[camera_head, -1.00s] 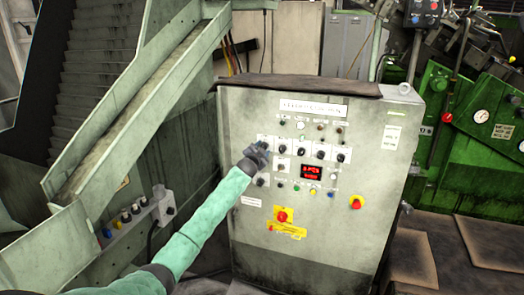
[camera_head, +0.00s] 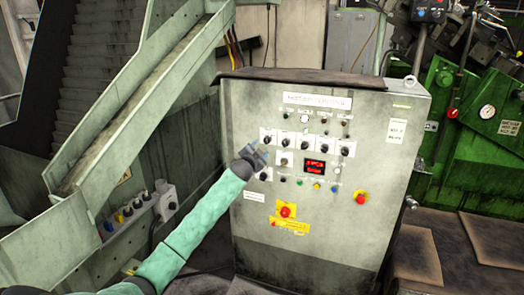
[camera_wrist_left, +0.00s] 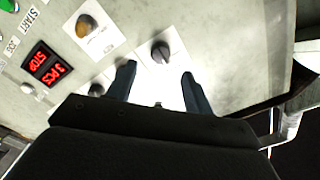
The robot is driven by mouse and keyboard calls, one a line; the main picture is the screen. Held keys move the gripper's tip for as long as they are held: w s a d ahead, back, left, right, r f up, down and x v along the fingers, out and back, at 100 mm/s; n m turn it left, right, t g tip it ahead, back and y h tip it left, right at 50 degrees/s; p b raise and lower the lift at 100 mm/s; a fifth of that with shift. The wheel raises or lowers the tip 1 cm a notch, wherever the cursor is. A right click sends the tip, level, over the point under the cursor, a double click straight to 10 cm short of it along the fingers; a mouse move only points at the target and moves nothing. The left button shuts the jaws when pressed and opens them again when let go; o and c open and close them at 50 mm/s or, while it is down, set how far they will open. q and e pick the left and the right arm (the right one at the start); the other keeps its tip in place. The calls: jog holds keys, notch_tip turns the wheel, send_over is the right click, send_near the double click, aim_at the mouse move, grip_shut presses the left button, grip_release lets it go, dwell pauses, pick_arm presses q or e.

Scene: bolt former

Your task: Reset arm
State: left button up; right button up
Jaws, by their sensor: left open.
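My left arm, in a green sleeve, reaches in from the lower left in the head view. My left gripper (camera_head: 258,155) is in front of the left part of the control cabinet's panel (camera_head: 375,150). In the left wrist view the gripper (camera_wrist_left: 160,80) is open, its two dark fingers apart with nothing held between them. A black rotary knob (camera_wrist_left: 160,52) on a white plate shows just beyond the fingertips. I cannot tell whether the fingers touch the panel. My right gripper is not in view.
The panel carries rows of knobs, a red display (camera_head: 315,166), a red switch on yellow (camera_head: 286,211) and a red emergency button (camera_head: 360,197). A sloping metal chute (camera_head: 150,95) stands at left. A small button box (camera_head: 140,213) is below it. Green machinery (camera_head: 470,140) stands at right.

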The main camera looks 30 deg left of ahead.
pick_arm(q)
jog(key=shift+s, duration=0.3)
dwell(0.4)
